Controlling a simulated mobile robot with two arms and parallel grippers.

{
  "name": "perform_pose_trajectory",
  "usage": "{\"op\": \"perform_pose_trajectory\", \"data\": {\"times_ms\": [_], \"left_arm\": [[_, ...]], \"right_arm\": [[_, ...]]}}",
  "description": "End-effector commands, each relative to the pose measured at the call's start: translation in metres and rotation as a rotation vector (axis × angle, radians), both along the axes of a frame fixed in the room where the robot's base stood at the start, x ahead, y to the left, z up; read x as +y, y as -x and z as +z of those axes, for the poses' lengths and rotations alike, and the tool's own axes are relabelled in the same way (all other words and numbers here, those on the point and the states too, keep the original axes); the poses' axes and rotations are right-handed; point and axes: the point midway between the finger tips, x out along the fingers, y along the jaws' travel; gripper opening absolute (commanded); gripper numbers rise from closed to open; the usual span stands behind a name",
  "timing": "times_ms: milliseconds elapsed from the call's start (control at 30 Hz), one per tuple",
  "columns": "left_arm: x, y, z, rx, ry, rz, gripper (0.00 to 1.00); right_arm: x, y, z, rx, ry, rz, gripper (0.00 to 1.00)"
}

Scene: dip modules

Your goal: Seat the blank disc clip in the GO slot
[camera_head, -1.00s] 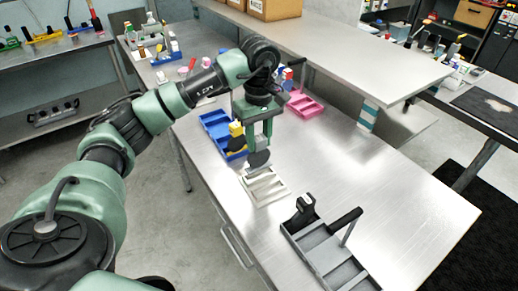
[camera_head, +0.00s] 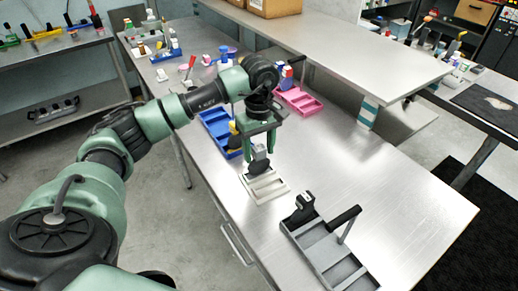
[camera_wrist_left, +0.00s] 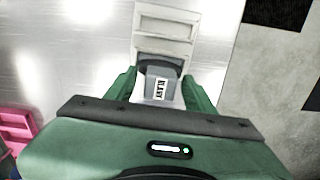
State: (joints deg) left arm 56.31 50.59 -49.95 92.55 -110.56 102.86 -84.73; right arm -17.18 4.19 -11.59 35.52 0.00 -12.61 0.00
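My left gripper (camera_head: 260,150) points down over the white slotted tray (camera_head: 278,192). It is shut on a grey clip with a dark round disc (camera_head: 259,167) at its lower end. In the left wrist view the clip (camera_wrist_left: 158,88) sits between the green fingers (camera_wrist_left: 160,92), with a white label bearing dark lettering. The disc end is close to the near part of the white tray (camera_wrist_left: 165,27), and I cannot tell whether they touch. Any GO marking is too small to read, and the gripper hides part of the tray. My right gripper is not in view.
A blue tray (camera_head: 214,122) with a yellow item stands behind the gripper, and a pink tray (camera_head: 299,101) is to its right. A grey compartment tray (camera_head: 325,252) with black end parts stands at the front right. The steel table between is clear.

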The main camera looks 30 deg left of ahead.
Motion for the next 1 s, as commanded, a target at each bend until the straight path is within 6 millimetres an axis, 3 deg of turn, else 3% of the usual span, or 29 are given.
{"op": "perform_pose_trajectory", "data": {"times_ms": [267,367,700,1000], "left_arm": [[0.000,-0.001,0.007,-0.002,0.000,0.000,0.54],[0.000,-0.001,0.021,-0.006,0.000,0.000,0.54],[0.000,-0.001,0.097,-0.006,0.000,0.002,0.54],[0.000,0.000,0.123,0.000,0.000,0.001,0.54]], "right_arm": [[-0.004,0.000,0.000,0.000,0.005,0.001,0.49],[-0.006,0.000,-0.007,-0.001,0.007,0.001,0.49],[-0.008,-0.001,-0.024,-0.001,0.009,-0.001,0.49],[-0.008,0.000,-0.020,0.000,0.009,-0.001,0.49]]}}
